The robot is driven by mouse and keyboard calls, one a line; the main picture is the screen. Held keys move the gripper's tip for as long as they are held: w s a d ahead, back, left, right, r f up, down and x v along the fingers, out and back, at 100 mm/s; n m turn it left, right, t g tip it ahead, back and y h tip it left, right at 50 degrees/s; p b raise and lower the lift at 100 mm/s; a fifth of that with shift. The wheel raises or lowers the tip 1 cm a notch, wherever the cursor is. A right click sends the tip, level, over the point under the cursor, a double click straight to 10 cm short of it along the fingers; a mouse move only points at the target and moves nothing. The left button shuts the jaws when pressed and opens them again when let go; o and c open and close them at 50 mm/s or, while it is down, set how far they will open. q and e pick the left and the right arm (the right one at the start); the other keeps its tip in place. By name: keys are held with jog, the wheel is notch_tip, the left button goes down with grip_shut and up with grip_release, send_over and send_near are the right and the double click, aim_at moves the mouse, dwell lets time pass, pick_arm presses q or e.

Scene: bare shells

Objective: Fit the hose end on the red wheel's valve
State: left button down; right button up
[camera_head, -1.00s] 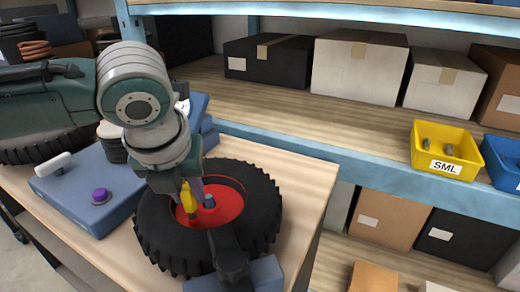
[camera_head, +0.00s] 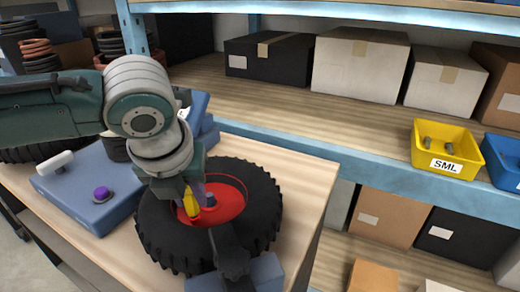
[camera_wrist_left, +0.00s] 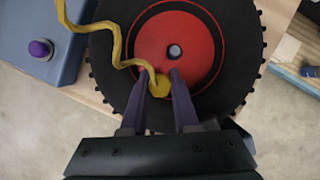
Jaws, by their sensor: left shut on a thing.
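The red wheel (camera_head: 228,207) lies flat on the bench with a black tyre around it; it also shows in the left wrist view (camera_wrist_left: 198,62). My left gripper (camera_head: 194,203) is over the red disc, left of its middle, and points down. It is shut on the yellow hose end (camera_wrist_left: 161,88), which sits between the two purple-grey fingertips. The yellow hose (camera_wrist_left: 116,38) runs from it toward the upper left. A pale blue-grey stub (camera_head: 210,199) stands at the disc's middle. I cannot make out the valve; the hose end and fingers cover the disc there.
A blue unit (camera_head: 72,188) with a purple knob (camera_head: 101,193) stands left of the tyre. A dark arm on a blue-grey block (camera_head: 267,270) reaches over the tyre's near edge. Shelves with boxes and a yellow SML bin (camera_head: 445,168) are behind and right.

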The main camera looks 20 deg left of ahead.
dwell(0.3)
pick_arm(q)
jog(key=c, duration=0.6)
grip_release()
jog(key=shift+f, duration=0.1)
jog(key=o, duration=0.5)
jog(key=shift+a, duration=0.1)
jog(key=shift+c, duration=0.3)
